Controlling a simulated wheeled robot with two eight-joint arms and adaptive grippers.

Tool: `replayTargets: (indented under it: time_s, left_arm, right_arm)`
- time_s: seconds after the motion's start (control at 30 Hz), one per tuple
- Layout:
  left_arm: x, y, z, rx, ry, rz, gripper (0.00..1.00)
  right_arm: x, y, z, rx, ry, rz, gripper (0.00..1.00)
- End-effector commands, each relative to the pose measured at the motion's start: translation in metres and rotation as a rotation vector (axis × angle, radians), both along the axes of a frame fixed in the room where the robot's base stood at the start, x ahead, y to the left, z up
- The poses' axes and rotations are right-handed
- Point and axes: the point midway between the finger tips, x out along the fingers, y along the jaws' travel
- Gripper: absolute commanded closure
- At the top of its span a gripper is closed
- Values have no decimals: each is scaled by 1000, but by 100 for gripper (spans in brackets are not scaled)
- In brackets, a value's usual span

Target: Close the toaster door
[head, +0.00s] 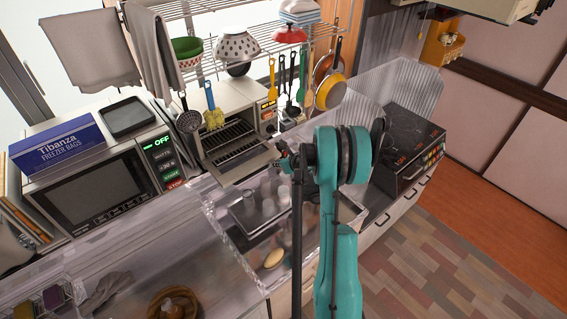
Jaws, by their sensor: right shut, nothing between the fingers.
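The toaster (236,103) stands on the back counter, a light box with knobs on its right side. Its door (240,165) is folded down and open, and the rack inside shows. My right gripper (283,161) is shut and empty, at the right end of the open door. It is small and partly hidden by my teal arm, so I cannot tell whether it touches the door. My left gripper is not in view.
A microwave (88,190) with a freezer bag box (58,144) on top stands to the left. Utensils, including a yellow spatula (213,118), hang before the toaster. A clear dish dryer (235,245) stands in front; a stove (405,150) is at right.

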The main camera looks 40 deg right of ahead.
Motion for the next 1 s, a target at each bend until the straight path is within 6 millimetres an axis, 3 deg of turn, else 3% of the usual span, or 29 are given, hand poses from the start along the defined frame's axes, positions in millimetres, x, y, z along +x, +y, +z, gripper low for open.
replayTargets:
  time_s: [0.07, 0.2, 0.33, 1.0]
  left_arm:
    - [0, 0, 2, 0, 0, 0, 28]
    - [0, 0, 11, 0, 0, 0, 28]
    - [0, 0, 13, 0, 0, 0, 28]
    - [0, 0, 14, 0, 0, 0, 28]
  right_arm:
    - [12, 0, -6, 0, 0, 0, 100]
    - [17, -1, 20, 0, -2, -1, 100]
    - [22, -1, 29, 0, -3, 0, 100]
    - [25, -1, 33, 2, -1, 1, 100]
